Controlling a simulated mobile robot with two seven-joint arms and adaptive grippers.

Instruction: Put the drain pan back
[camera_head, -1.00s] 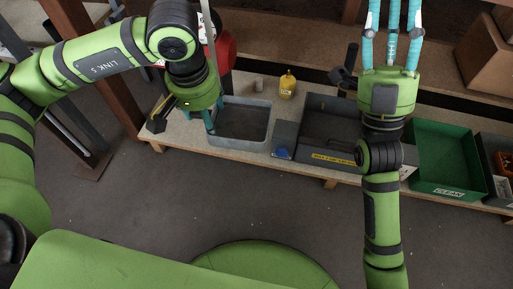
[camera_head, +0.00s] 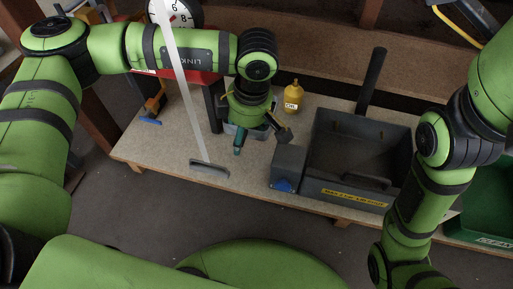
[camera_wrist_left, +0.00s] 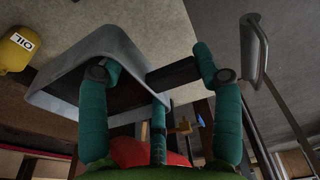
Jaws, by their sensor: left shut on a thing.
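The drain pan is a pale grey-blue, open, rectangular tray. In the head view only a bit of its wall (camera_head: 230,129) shows beneath my left gripper (camera_head: 245,140), which hides most of it. In the left wrist view the pan (camera_wrist_left: 62,75) fills the left middle, with its rim around a dark inside. My left gripper (camera_wrist_left: 160,95) has teal fingers and is shut on the pan; one finger crosses its near rim. I cannot tell whether the pan touches the bench. My right arm comes in at the right, but its gripper is out of view.
A yellow oil bottle (camera_head: 292,98) stands behind. A grey box (camera_head: 287,167) and a dark bin (camera_head: 390,165) lie to the right, a green crate (camera_head: 485,205) beyond.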

